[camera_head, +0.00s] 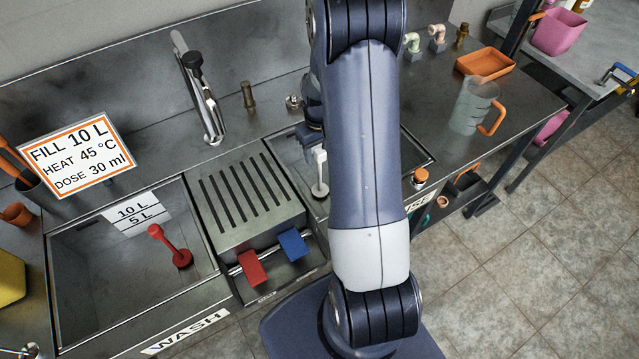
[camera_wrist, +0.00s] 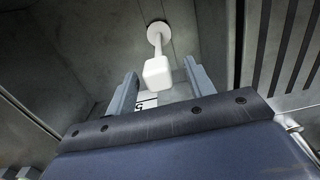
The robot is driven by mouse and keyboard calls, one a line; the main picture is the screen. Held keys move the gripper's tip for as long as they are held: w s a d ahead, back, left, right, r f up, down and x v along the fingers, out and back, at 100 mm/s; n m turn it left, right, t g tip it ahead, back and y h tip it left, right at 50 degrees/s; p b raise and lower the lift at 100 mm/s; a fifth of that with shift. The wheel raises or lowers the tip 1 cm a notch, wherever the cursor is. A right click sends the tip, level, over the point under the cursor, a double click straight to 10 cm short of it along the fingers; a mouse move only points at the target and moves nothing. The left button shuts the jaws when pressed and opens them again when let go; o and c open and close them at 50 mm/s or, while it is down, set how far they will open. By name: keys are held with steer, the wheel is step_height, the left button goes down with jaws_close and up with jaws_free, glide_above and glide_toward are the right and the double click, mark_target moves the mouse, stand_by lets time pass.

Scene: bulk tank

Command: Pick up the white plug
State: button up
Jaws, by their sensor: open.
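The white plug (camera_head: 320,172) stands upright in the right-hand basin, with a round base, a thin stem and a block-shaped top. In the wrist view the white plug (camera_wrist: 157,73) shows its block top towards me and its round base farther off. My gripper (camera_wrist: 159,70) is open, with a finger on each side of the plug's top in the picture. No contact shows, and I cannot tell how deep the top sits between the fingers. In the head view my arm hides much of the basin, and the fingers are hard to make out.
A slotted drainboard (camera_head: 243,200) with a red lever (camera_head: 252,269) and a blue lever (camera_head: 292,245) separates the basins. A measuring jug (camera_head: 472,105) and an orange tray (camera_head: 486,63) stand on the right counter.

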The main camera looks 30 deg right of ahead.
mark_target(320, 176)
steer(key=shift+d+f+p, duration=0.1)
steer(key=shift+f+p, duration=0.25)
steer(key=shift+f, duration=1.35)
jaws_close()
